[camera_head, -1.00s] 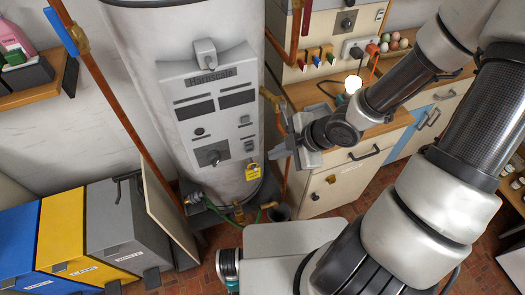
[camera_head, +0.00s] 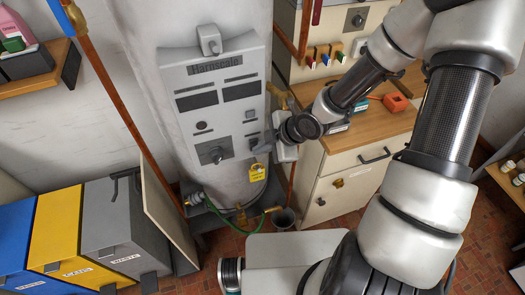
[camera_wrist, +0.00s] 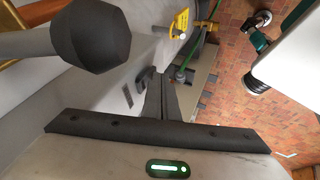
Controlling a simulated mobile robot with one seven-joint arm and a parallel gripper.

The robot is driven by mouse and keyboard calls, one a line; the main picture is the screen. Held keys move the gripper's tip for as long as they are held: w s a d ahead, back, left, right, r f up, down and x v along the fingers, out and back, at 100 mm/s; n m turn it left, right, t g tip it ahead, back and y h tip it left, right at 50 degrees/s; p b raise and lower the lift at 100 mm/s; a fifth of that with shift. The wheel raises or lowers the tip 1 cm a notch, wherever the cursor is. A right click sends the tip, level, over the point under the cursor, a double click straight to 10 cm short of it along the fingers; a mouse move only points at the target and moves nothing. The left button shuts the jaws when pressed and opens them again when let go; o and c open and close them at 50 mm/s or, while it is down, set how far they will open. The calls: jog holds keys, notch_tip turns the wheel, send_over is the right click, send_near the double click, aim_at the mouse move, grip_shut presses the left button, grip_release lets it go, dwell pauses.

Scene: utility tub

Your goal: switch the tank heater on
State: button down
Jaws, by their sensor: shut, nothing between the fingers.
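The tank heater (camera_head: 225,90) is a tall grey cylinder with a control panel on its front. My gripper (camera_head: 264,142) is at the panel's lower right edge, just above a yellow padlock tag (camera_head: 258,172). In the wrist view my gripper's dark fingers (camera_wrist: 164,98) are together and empty. A small dark switch (camera_wrist: 146,78) on the panel is just left of the fingertips; I cannot tell whether they touch. Its setting is unclear.
A dark faceted knob (camera_wrist: 92,35) on a pale stem is large at the wrist view's upper left. A green hose (camera_head: 250,226) runs below the tank. Coloured bins (camera_head: 60,235) stand left, and a wooden counter (camera_head: 375,125) is right. Open brick floor shows below.

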jog(key=shift+w+f, duration=0.15)
jog(key=shift+w, duration=0.05)
dwell(0.4)
